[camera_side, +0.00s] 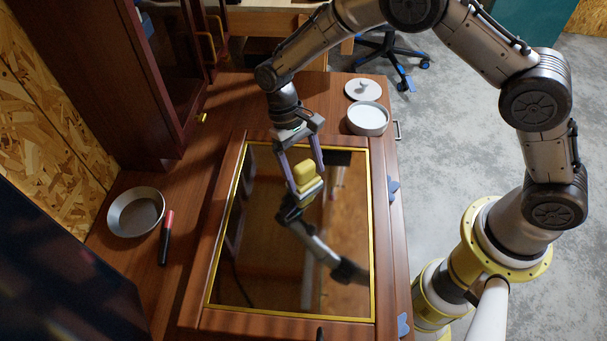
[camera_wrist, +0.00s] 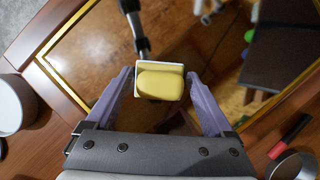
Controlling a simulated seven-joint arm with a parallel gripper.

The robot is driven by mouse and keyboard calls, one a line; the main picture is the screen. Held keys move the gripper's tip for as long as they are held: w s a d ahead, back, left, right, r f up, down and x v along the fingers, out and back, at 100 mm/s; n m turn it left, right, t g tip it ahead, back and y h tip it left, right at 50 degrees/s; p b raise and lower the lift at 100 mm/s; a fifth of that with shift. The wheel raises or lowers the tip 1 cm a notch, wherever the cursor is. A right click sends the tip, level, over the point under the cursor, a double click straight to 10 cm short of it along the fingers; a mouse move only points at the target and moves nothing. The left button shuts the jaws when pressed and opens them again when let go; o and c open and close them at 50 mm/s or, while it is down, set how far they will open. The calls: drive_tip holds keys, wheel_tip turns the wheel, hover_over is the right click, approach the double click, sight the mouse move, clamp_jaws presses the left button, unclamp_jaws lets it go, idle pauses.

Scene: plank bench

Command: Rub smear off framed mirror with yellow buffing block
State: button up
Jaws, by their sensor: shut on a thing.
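The framed mirror (camera_side: 265,270) lies flat on the plank bench, with a thin gold edge inside a wide wooden frame. My gripper (camera_side: 306,188) is over the upper middle of the glass, its purple fingers pointing down. It is shut on the yellow buffing block (camera_side: 304,172). In the wrist view the block (camera_wrist: 160,85) sits between the fingers, yellow on top with a pale layer around and below it. The block is at or just above the glass; I cannot tell if it touches. I cannot make out the smear among the reflections of my arm and the room.
A white round dish (camera_side: 367,120) and its lid (camera_side: 363,89) stand beyond the mirror's far right corner. A metal bowl (camera_side: 136,213) and a red-and-black marker (camera_side: 167,238) lie left of the frame. A dark red cabinet (camera_side: 135,85) rises at the left. Blue clips (camera_side: 393,189) sit along the right edge.

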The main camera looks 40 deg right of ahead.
drive_tip(key=shift+w+d, duration=2.25)
drive_tip(key=shift+d, duration=0.05)
drive_tip(key=shift+s+a+f, duration=0.2)
drive_tip(key=shift+s+a, duration=0.6)
drive_tip(key=shift+s, duration=0.05)
drive_tip(key=shift+s+a+f, duration=0.2)
drive_tip(key=shift+s+a, duration=0.55)
drive_tip(key=shift+s, duration=0.1)
drive_tip(key=shift+s+a+r, duration=0.2)
drive_tip(key=shift+s+a, duration=2.5)
drive_tip(key=shift+s, duration=0.05)
drive_tip(key=shift+w+r, duration=0.2)
drive_tip(key=shift+r, duration=3.05)
